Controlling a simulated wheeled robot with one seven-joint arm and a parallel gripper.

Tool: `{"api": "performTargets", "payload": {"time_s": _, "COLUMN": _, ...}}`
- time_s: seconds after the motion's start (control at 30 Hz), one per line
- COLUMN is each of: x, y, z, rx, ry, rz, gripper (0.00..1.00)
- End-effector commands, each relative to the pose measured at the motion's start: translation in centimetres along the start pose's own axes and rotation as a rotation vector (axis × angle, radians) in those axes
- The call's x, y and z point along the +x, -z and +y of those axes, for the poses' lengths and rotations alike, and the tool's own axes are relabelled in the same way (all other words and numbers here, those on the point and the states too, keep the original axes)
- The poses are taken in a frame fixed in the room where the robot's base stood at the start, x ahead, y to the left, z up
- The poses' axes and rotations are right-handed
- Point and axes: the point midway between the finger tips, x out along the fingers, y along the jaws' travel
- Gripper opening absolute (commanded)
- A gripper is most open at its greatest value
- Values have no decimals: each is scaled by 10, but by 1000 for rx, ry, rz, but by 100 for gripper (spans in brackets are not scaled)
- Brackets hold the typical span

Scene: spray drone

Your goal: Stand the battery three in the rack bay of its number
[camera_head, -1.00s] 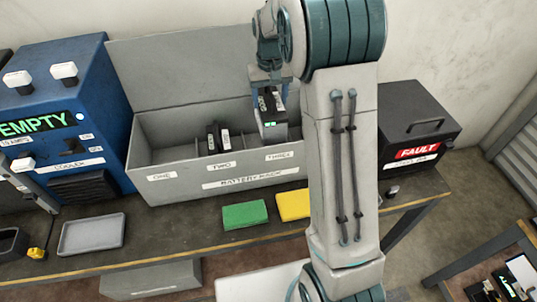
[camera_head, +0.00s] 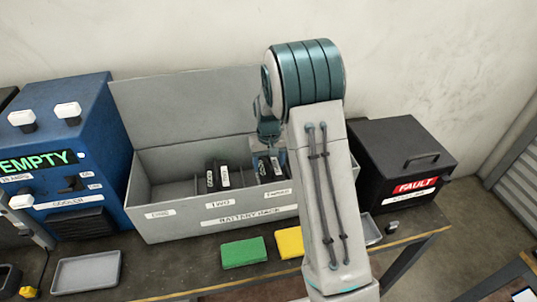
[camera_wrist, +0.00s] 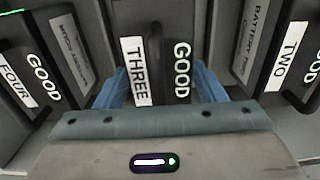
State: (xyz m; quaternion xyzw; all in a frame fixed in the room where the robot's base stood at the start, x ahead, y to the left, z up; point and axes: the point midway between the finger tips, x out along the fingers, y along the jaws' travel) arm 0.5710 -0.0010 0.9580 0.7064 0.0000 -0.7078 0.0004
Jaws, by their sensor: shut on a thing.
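The dark battery three (camera_wrist: 156,50) shows in the wrist view with its THREE and GOOD labels either side of its handle. My gripper (camera_wrist: 160,88) is shut on it, a blue finger on each side. In the head view, battery three (camera_head: 267,170) is upright and down inside the bay labelled three of the grey battery rack (camera_head: 175,224). My gripper (camera_head: 269,140) is directly above it, partly hidden by my arm. I cannot tell whether its base touches the bay floor.
Battery two (camera_head: 217,176) stands in the bay left of it. Battery four (camera_wrist: 30,75) shows at the left of the wrist view. A blue cooler (camera_head: 70,150) stands left of the rack, a black FAULT box (camera_head: 395,160) right. Green (camera_head: 243,252) and yellow (camera_head: 289,242) blocks lie in front.

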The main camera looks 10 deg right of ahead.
Motion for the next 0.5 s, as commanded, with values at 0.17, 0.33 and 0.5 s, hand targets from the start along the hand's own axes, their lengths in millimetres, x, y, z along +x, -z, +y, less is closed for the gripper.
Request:
{"api": "performTargets", "payload": {"time_s": 0.17, "x": 3, "y": 2, "z": 0, "rx": 0, "ry": 0, "rz": 6, "gripper": 0}}
{"api": "performTargets", "payload": {"time_s": 0.33, "x": 3, "y": 2, "z": 0, "rx": 0, "ry": 0, "rz": 7, "gripper": 0}}
{"api": "performTargets", "payload": {"time_s": 0.5, "x": 8, "y": 0, "z": 0, "rx": 0, "ry": 0, "rz": 1, "gripper": 72}}
